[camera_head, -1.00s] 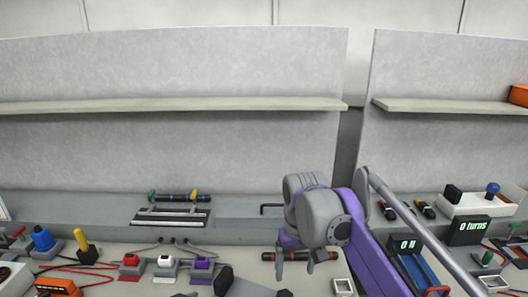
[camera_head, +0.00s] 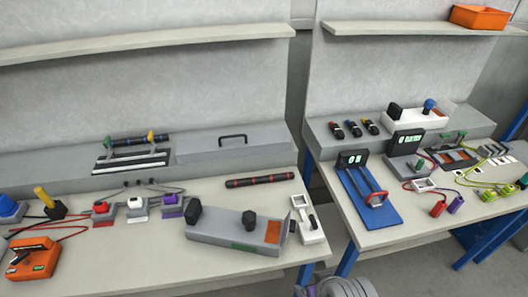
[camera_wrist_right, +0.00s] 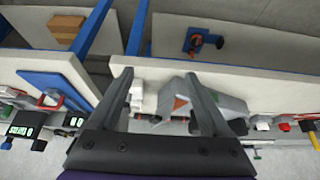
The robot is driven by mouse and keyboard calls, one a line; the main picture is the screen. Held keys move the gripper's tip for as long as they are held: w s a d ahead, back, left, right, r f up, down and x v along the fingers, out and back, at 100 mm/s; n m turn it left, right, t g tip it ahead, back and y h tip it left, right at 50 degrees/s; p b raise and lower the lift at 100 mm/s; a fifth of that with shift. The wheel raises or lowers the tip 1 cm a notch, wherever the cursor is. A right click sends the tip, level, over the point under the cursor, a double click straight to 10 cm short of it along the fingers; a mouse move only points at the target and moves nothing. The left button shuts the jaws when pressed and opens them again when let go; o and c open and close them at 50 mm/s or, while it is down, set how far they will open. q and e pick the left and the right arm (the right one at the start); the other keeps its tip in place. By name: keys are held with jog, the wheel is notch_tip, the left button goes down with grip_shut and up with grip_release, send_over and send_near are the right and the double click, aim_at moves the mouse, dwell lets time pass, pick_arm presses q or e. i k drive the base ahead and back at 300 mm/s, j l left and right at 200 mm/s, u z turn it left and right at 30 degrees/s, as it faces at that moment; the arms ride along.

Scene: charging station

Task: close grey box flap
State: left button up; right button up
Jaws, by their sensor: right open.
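A grey box (camera_head: 222,230) with two black knobs lies near the front edge of the left table in the head view. Its right end shows an orange-brown patch (camera_head: 273,231); I cannot tell whether this belongs to a flap. In the right wrist view the grey box (camera_wrist_right: 170,98) lies beyond the fingers, partly hidden by one. My right gripper (camera_wrist_right: 157,76) is open and empty, apart from the box. My left gripper is not in view.
A white unit (camera_head: 312,228) with an upright square frame stands right beside the grey box. A black-red rod (camera_head: 260,180) lies behind it. A grey panel with a black handle (camera_head: 233,138) is at the back. A gap separates the tables.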

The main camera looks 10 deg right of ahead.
aim_at(289, 224)
jog(key=l+u, duration=0.4)
jog(key=l, duration=0.15)
jog(key=l+u, duration=0.4)
jog(key=l, duration=0.2)
jog(key=l+u, duration=0.35)
jog(key=l, duration=0.25)
jog(key=k, duration=0.05)
